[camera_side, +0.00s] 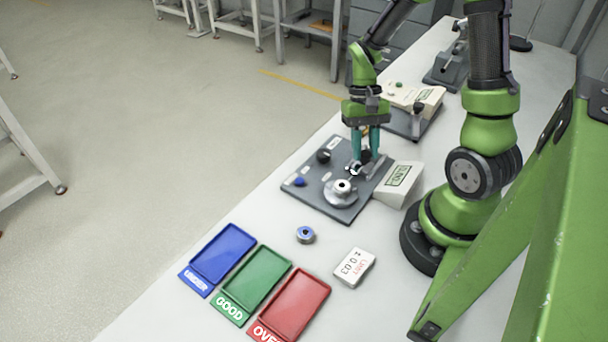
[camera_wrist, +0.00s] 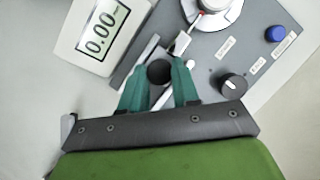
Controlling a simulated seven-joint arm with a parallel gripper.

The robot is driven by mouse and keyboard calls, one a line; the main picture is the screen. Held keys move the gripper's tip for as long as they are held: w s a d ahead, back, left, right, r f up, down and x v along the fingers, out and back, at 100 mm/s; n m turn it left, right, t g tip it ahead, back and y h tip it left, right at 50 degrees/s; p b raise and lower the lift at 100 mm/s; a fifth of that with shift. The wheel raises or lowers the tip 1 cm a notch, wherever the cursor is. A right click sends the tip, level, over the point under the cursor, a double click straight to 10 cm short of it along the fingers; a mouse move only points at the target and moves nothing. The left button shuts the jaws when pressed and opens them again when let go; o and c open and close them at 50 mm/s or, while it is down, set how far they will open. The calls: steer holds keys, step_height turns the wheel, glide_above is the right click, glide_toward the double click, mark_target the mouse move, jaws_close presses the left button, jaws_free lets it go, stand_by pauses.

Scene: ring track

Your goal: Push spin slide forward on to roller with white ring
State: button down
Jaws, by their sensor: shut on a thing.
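My gripper (camera_side: 363,160) points down over the grey measuring plate (camera_side: 318,197). In the wrist view its two teal fingers (camera_wrist: 160,80) are shut on the black knob (camera_wrist: 159,71) of the spin slide. The slide's light metal block (camera_wrist: 181,43) and red-tipped probe (camera_wrist: 193,24) lie just beyond the fingers and point toward the roller. The roller with the white ring (camera_side: 342,186) stands on a round metal base on the plate. In the wrist view the roller (camera_wrist: 213,5) is cut off at the top edge. I cannot tell whether the probe touches the ring.
A digital display (camera_side: 398,182) stands right of the plate and reads 0.00 in the wrist view. The plate has a black dial (camera_side: 323,155) and a blue button (camera_side: 299,181). A blue-centred ring (camera_side: 306,235), a limit card (camera_side: 354,267) and blue, green and red trays lie in front.

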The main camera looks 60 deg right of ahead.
steer(key=c, duration=0.8)
jaws_free()
steer(key=shift+a, duration=0.3)
steer(key=shift+d, duration=0.1)
steer(key=v, duration=1.7)
steer(key=shift+d+f, duration=0.1)
steer(key=shift+d, duration=0.05)
steer(key=s+a+r+n+t, duration=0.1)
steer(key=a+t, duration=0.2)
steer(key=a, duration=0.2)
steer(key=s+a+r+n+t, duration=0.1)
steer(key=a+r+n+t, duration=0.1)
steer(key=a+t, duration=0.2)
steer(key=s+a+r+n+t+h, duration=0.1)
steer(key=s+a+n+t, duration=0.1)
steer(key=a, duration=0.5)
steer(key=shift+a+r+t, duration=0.1)
steer(key=shift+r+t, duration=0.1)
steer(key=shift+t, duration=0.5)
